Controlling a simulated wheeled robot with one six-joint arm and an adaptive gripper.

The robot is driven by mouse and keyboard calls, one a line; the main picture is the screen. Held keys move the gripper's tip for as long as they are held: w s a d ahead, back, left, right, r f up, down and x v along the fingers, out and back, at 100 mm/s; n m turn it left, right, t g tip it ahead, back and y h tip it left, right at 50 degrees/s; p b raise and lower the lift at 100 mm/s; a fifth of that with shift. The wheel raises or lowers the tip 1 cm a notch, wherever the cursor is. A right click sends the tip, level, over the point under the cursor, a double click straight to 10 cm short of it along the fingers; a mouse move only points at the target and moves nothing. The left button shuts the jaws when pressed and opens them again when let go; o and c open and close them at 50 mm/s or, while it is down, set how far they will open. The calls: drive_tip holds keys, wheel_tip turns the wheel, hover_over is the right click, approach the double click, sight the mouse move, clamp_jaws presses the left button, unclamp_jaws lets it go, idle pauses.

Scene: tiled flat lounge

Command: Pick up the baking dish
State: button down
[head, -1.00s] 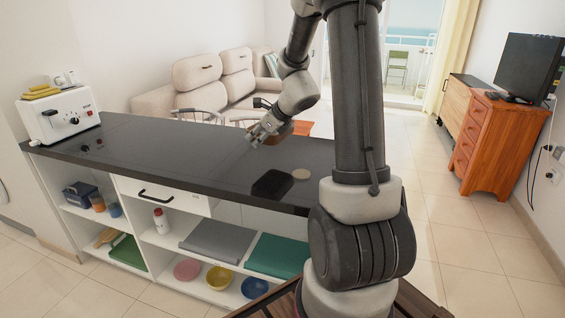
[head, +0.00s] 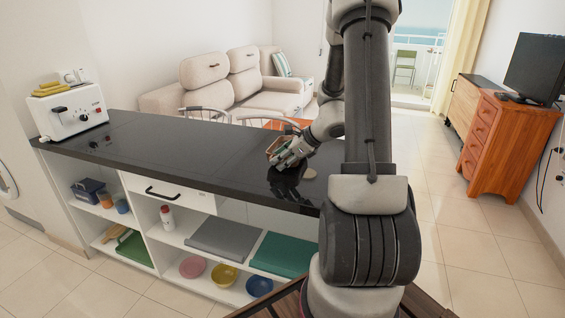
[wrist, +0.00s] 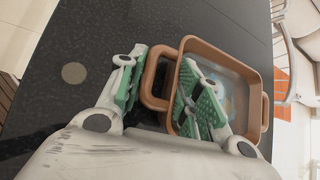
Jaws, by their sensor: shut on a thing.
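The baking dish (wrist: 222,62) is a brown rectangular dish with a loop handle at each end, seen from above in the wrist view. In the head view its brown rim (head: 276,144) shows just behind my gripper (head: 283,154), over the dark counter. In the wrist view my gripper (wrist: 158,84) has one green-padded finger outside the near handle and the other inside the dish, shut on its handle end. The gripper covers part of the dish. I cannot tell whether the dish touches the counter.
The dark counter (head: 180,151) has a beige disc (head: 309,173) close to my gripper and a toaster (head: 72,112) at the far left. Bowls and boards fill the shelves below. Chairs and a sofa (head: 215,85) stand behind. The counter's middle is clear.

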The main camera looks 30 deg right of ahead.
drive_tip(key=shift+f, duration=0.7)
drive_tip(key=c, duration=1)
unclamp_jaws()
